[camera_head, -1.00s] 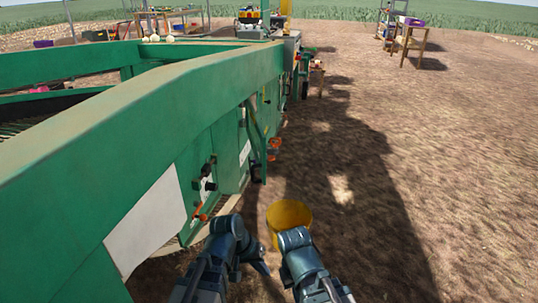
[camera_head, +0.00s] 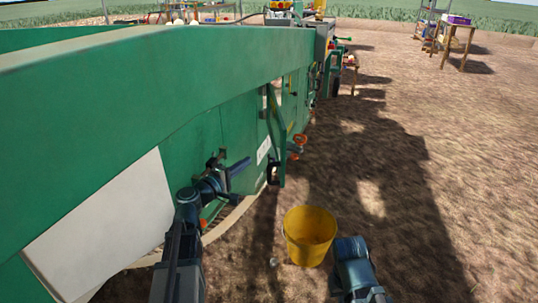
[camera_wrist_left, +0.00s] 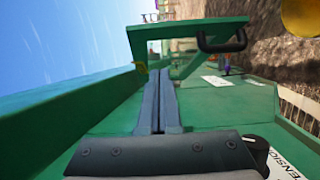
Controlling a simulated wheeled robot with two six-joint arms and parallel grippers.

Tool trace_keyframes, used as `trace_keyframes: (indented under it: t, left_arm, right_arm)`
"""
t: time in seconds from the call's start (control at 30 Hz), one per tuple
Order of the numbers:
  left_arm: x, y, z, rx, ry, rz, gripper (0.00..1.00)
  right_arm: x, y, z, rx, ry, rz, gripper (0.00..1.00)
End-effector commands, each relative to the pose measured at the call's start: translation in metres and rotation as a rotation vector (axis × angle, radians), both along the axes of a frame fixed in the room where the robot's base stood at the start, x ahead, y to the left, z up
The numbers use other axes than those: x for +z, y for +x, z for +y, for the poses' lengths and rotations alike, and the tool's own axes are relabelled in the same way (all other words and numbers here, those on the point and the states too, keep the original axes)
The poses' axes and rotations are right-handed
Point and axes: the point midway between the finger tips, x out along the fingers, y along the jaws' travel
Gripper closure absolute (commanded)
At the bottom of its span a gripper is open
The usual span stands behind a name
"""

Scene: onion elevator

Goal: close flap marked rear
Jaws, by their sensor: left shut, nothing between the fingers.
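My left gripper (camera_head: 238,166) is beside the green side of the machine, its fingers together and empty. In the left wrist view its shut fingers (camera_wrist_left: 158,100) point forward along the machine. A green flap (camera_wrist_left: 185,40) with a black handle (camera_wrist_left: 222,44) sticks out from the machine ahead of the fingertips, apart from them. In the head view this looks like the thin green panel (camera_head: 278,135), seen nearly edge-on. I can read no "rear" marking on it. Of my right arm only a blue link shows at the bottom of the head view; its fingers do not show.
A yellow bucket (camera_head: 309,236) stands on the soil to the right of the machine. An orange knob (camera_head: 297,145) sticks out just past the flap. A white label with "TENSION" (camera_wrist_left: 285,165) is near the gripper. Open soil lies to the right; a wooden table (camera_head: 457,42) stands far off.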

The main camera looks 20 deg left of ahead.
Motion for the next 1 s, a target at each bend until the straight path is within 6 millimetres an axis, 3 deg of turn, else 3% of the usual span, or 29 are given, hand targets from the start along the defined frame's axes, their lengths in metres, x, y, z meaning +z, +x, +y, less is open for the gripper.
trace_keyframes:
  t: [0.53, 0.73, 1.0]
  left_arm:
    - [0.000, 0.097, -0.034, -0.005, 0.002, 0.002, 1.00]
    - [0.000, 0.104, -0.059, -0.005, 0.003, 0.001, 1.00]
    - [0.000, 0.108, -0.069, -0.003, 0.003, 0.001, 1.00]
  right_arm:
    - [0.000, 0.000, 0.000, 0.000, 0.000, 0.000, 1.00]
    - [0.000, 0.000, 0.000, 0.000, 0.000, 0.000, 1.00]
    - [0.000, 0.000, 0.000, 0.000, 0.000, 0.000, 1.00]
